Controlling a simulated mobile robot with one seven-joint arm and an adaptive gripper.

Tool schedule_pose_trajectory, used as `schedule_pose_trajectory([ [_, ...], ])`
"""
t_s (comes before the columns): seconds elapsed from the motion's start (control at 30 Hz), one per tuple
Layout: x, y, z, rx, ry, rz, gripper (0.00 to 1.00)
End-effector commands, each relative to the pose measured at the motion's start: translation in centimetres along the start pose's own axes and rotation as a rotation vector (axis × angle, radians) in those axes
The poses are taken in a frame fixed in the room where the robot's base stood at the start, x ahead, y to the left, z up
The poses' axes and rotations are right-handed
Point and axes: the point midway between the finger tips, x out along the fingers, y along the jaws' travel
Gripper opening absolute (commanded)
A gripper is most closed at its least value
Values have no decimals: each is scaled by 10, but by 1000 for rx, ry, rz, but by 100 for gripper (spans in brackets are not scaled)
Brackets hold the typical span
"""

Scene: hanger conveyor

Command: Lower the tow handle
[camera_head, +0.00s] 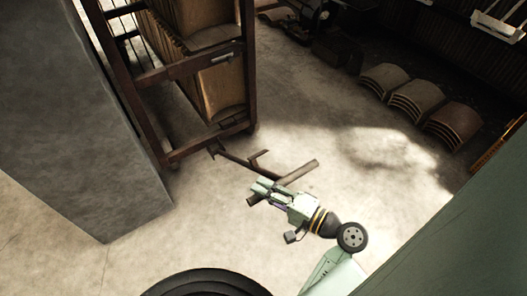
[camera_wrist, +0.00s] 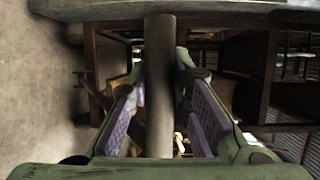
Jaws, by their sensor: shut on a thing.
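The tow handle (camera_head: 300,174) is a brown bar with a round crosspiece. It reaches out from the low end of a wooden cart (camera_head: 170,76) toward my arm. In the wrist view the crosspiece (camera_wrist: 159,85) runs upright through the picture between the purple-padded fingers of my gripper (camera_wrist: 157,98). The part under the fingers is hidden in the head view. I cannot tell how high the handle is above the floor.
A grey pillar (camera_head: 85,130) stands to the left of the cart. Stacks of curved panels (camera_head: 415,95) lie on the floor at the back right. The concrete floor (camera_head: 330,135) between them and the handle is clear.

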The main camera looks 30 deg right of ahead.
Motion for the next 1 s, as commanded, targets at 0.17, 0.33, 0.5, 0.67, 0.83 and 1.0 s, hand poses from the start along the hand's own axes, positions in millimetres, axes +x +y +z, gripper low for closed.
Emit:
schedule_pose_trajectory([
  [0.17,-3,-6,0,-8,6,-10,28],
  [0.33,-2,-4,0,-6,4,-9,39],
  [0.5,-1,-4,0,-4,2,-8,40],
  [0.67,-1,-3,0,-3,1,-8,40],
  [0.83,-3,-3,0,-3,1,-8,40],
  [1.0,-23,-3,-1,-4,6,-10,40],
])
